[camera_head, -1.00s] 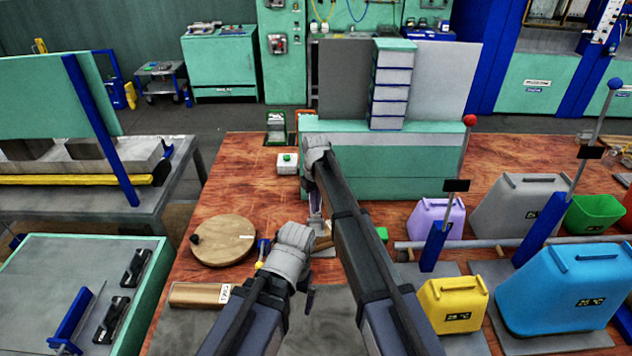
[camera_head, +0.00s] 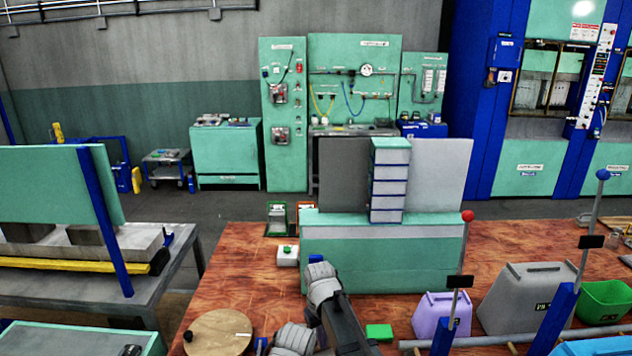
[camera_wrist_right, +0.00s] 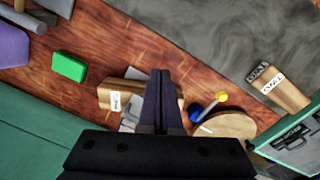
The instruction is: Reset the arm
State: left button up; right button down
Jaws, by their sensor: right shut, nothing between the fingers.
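My right gripper (camera_wrist_right: 160,74) shows in the right wrist view with its two dark fingers together and nothing between them. The fingers overlap a wooden block with a white label (camera_wrist_right: 115,101) in that view; I cannot tell whether they touch it. In the head view my right arm reaches up from the bottom centre, with its grey joint in front of the green cabinet; its fingers are not clear there. A grey joint of my left arm shows at the bottom edge, and my left gripper is not in view.
A green block (camera_head: 379,332), purple container (camera_head: 440,316) and grey container (camera_head: 525,297) stand right of my arms. Levers rise among them. A round wooden board (camera_head: 217,334) lies at left. The green cabinet (camera_head: 390,262) stands ahead. A white button box (camera_head: 287,256) sits beside it.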

jog(key=s+d, duration=0.2)
jog(key=s, duration=0.7)
jog(key=s+d+f+m+b, duration=0.1)
jog(key=s+d, duration=0.1)
jog(key=s, duration=0.7)
jog(key=shift+s+f+h, duration=0.15)
jog(key=shift+s+h, duration=0.05)
jog(key=shift+h, duration=0.1)
jog(key=shift+d, duration=0.1)
dwell(0.7)
